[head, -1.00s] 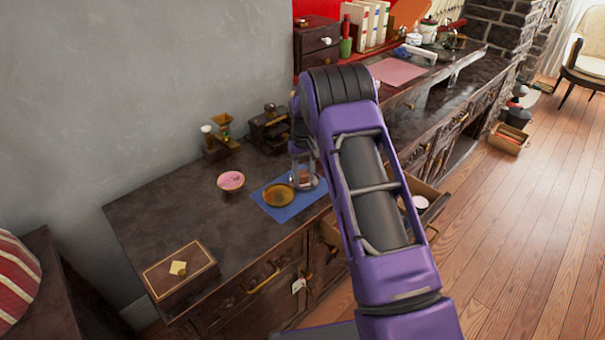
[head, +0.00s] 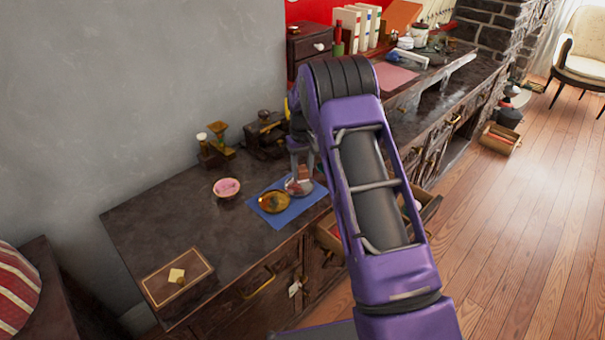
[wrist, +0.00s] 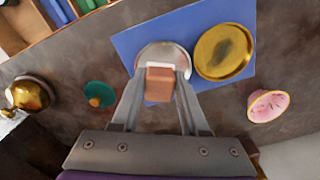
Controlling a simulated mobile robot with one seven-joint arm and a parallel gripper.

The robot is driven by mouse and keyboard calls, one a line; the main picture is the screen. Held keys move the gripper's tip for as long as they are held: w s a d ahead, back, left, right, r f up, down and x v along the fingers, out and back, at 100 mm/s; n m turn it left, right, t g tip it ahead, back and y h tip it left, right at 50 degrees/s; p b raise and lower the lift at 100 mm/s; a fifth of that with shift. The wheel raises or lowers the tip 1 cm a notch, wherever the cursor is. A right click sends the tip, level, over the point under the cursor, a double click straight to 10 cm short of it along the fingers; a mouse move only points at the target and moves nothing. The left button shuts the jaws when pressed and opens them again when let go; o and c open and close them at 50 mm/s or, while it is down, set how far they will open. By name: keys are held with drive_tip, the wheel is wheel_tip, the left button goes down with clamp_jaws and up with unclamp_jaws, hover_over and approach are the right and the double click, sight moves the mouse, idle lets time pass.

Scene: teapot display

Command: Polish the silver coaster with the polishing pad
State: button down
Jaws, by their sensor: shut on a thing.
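My gripper (wrist: 160,85) is shut on the polishing pad (wrist: 160,84), a reddish-brown block with a white edge. The silver coaster (wrist: 176,53) is a round, pale metal disc on a blue mat (wrist: 129,42). The pad is over the coaster's near part in the wrist view and hides some of it; I cannot tell whether they touch. In the head view my gripper (head: 303,166) points down at the coaster (head: 296,188). A gold coaster (wrist: 225,68) with a dark patch lies beside the silver one on the mat.
A pink bowl (head: 227,188) stands left of the mat. A wooden box (head: 177,278) sits at the counter's front left. Brown and gold items (head: 217,147) stand near the wall. An open drawer (head: 424,207) juts out at right. The counter between box and bowl is clear.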

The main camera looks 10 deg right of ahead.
drive_tip(key=shift+r, duration=0.85)
drive_tip(key=shift+r, duration=0.1)
drive_tip(key=shift+r+p, duration=1.15)
drive_tip(key=shift+r, duration=0.3)
